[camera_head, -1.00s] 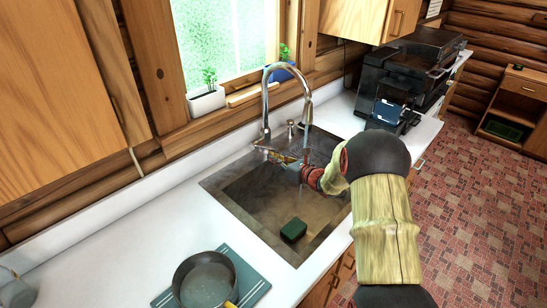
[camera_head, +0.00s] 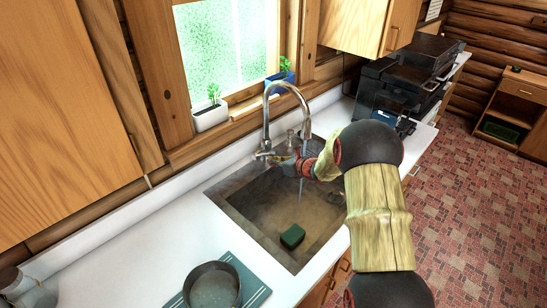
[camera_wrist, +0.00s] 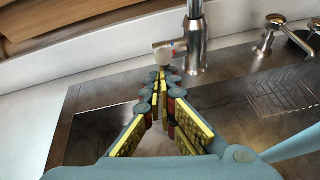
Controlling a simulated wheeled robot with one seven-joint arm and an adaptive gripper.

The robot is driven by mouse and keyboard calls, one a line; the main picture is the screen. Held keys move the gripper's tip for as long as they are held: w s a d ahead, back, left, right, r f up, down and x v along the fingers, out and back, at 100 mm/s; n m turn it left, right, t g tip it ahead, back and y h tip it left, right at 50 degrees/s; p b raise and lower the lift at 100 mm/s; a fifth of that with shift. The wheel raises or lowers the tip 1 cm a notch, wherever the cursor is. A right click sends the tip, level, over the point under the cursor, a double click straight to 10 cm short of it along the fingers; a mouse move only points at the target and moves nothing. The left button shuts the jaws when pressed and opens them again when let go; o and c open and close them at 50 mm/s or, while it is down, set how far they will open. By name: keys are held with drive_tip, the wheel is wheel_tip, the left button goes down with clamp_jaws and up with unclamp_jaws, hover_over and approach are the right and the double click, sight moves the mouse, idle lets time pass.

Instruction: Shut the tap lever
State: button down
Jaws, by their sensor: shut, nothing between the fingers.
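The chrome tap (camera_head: 266,128) stands at the back edge of the sink (camera_head: 240,215), its spout curving over the basin. A thin pale streak below the spout looks like running water. In the wrist view the tap body (camera_wrist: 196,48) rises upright, with the short side lever (camera_wrist: 166,48) sticking out to its left. My gripper (camera_wrist: 162,74) is shut and empty, its fingertips just in front of and below the lever. Whether they touch it I cannot tell. In the head view my gripper (camera_head: 284,164) is low beside the tap base, partly hidden by my arm.
A green sponge (camera_head: 292,236) lies in the basin. A pan (camera_head: 213,288) sits on a blue-green board at the front. Potted plants (camera_head: 210,115) stand on the windowsill. A dark coffee machine (camera_head: 385,95) is right of the sink.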

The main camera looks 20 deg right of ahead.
drive_tip(key=w+a+r+g+p, duration=0.1)
drive_tip(key=w+r+g+p, duration=0.1)
drive_tip(key=p, duration=0.7)
drive_tip(key=w+a+r+g+h+p, duration=0.1)
drive_tip(key=w+a+r+p, duration=0.1)
drive_tip(key=w+r+p, duration=0.3)
drive_tip(key=p, duration=0.4)
drive_tip(key=shift+r+g, duration=0.3)
drive_tip(key=shift+g, duration=0.1)
drive_tip(key=shift+w+r, duration=0.15)
drive_tip(key=shift+w, duration=0.1)
